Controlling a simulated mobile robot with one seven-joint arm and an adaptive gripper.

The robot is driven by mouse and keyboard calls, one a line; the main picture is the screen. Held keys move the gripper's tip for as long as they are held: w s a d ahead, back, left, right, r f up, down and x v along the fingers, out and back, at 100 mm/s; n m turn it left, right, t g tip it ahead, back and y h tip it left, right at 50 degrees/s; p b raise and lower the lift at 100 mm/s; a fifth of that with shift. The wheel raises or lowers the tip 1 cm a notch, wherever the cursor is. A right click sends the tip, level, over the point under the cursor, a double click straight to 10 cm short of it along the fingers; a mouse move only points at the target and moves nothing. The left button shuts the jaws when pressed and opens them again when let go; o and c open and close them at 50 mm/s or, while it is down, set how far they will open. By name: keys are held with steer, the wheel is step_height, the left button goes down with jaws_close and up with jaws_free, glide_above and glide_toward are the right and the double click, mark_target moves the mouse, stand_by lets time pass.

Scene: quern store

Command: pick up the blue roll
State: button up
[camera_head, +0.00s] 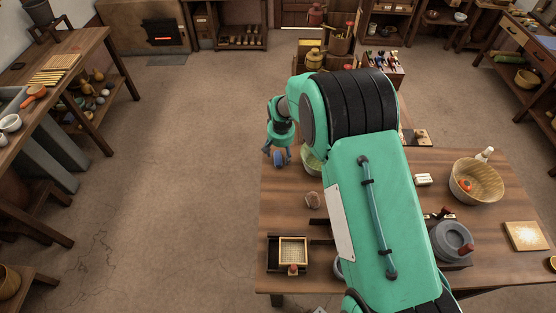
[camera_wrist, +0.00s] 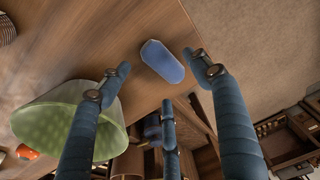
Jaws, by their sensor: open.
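The blue roll (camera_wrist: 162,61) lies on the wooden table top (camera_wrist: 110,50), near its edge, in the wrist view. It is short, with rounded ends. My gripper (camera_wrist: 158,75) has its dark blue fingers spread around the roll's sides, with a gap on each side and nothing held. In the head view my gripper (camera_head: 278,150) hangs over the table's far left corner, with the blue roll (camera_head: 279,160) showing between its fingers. The exact height of the fingers above the table cannot be told.
A green bowl (camera_wrist: 60,115) stands close beside the left finger in the wrist view; it also shows in the head view (camera_head: 311,162). A basket (camera_head: 476,181) stands at the right.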

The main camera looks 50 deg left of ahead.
mark_target(280, 156)
steer(key=shift+w+a+f+b, duration=0.1)
steer(key=shift+a+f+b, duration=0.05)
steer(key=shift+f, duration=0.7)
steer(key=shift+w+a+f+b, duration=0.1)
steer(key=shift+f+b, duration=0.05)
steer(key=shift+f, duration=0.65)
steer(key=shift+c, duration=0.3)
steer(key=c, duration=1)
